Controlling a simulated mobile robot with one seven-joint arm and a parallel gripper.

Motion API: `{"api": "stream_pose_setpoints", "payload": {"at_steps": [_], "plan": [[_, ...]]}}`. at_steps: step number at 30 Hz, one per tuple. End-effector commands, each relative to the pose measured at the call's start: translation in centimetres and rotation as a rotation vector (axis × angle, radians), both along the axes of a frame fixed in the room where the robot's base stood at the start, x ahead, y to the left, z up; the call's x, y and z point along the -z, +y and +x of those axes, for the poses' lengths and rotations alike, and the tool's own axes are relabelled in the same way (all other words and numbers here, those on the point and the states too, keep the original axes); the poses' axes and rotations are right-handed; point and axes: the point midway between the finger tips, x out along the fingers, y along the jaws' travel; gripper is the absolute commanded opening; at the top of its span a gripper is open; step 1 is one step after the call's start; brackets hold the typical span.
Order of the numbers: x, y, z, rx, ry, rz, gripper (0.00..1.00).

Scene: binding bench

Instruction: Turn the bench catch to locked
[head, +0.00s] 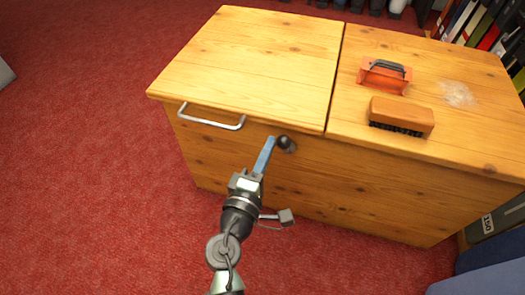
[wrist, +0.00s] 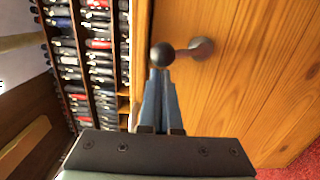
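The bench catch (head: 286,144) is a dark lever with a ball knob on the front face of the wooden bench (head: 330,170), just below the lid edge. In the wrist view, the ball knob (wrist: 163,55) stands at the left of its round metal mount (wrist: 201,48), joined by a short arm. My gripper (head: 270,142) has blue fingers, drawn together with no clear gap at the tips. The fingertips (wrist: 162,72) are right at the knob and not around it; I cannot tell whether they touch. Nothing is held between them.
A metal bar handle (head: 212,118) sticks out from the bench front at the left. An orange tool with a dark handle (head: 384,76) and a wooden brush (head: 401,115) lie on the right top. Red carpet (head: 90,150) is open at the left.

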Motion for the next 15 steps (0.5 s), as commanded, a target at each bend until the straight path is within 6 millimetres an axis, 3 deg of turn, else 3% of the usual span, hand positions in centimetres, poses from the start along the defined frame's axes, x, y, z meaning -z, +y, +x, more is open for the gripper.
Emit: {"api": "stream_pose_setpoints", "payload": {"at_steps": [15], "plan": [[-0.5,-1.6,-0.5,0.006,-0.074,0.23,0.0]]}}
